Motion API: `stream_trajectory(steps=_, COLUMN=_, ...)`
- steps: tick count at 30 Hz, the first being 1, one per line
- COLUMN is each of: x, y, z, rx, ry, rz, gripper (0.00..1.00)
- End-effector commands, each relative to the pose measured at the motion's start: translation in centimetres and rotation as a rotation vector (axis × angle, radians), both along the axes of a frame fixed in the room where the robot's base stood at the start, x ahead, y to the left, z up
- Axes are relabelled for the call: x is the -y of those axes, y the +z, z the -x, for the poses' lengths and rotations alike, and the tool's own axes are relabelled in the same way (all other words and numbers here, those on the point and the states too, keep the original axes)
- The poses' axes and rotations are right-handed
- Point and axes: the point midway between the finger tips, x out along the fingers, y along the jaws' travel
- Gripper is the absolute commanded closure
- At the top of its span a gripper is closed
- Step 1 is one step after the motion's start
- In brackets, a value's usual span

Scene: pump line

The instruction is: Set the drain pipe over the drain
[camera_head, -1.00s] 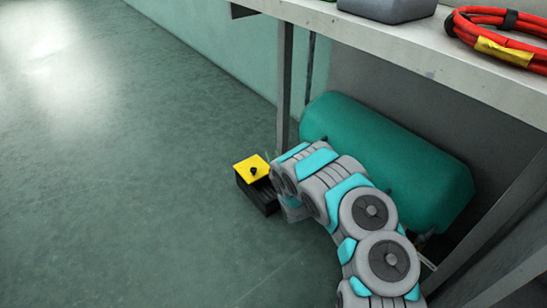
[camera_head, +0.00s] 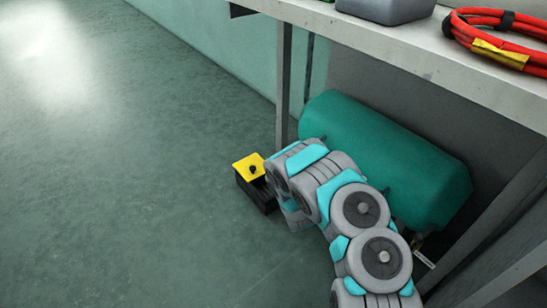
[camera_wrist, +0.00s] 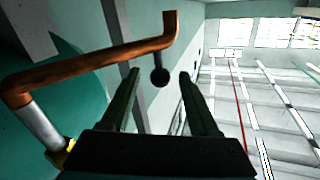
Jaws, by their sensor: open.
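The drain pipe (camera_wrist: 95,68) is a copper-coloured pipe with bent ends, seen in the wrist view. Its lower left end meets a silver pipe section (camera_wrist: 40,126) beside the teal tank. A dark round knob (camera_wrist: 160,77) hangs below its right part on a short stem. My gripper (camera_wrist: 160,74) is open, and the knob shows between its two fingertips. I cannot tell whether the fingers touch it. In the head view my arm hides the gripper and most of the pipe. I cannot make out a drain opening for certain.
A black box with a yellow top (camera_head: 249,167) stands on the floor left of my arm. The teal tank (camera_head: 385,160) lies under the bench (camera_head: 440,65), close behind my arm. A bench leg (camera_head: 283,85) stands behind the box. The floor at left is clear.

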Motion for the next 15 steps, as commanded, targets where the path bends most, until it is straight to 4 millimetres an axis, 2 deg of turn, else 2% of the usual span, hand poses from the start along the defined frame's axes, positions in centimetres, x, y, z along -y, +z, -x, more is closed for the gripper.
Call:
stream_trajectory(steps=6, x=0.5, y=0.0, z=2.4, rx=-0.003, ry=0.001, rz=0.002, gripper=0.39)
stream_trajectory(steps=15, x=0.7, y=0.0, z=3.2, rx=-0.002, ry=-0.001, rz=0.001, gripper=0.39)
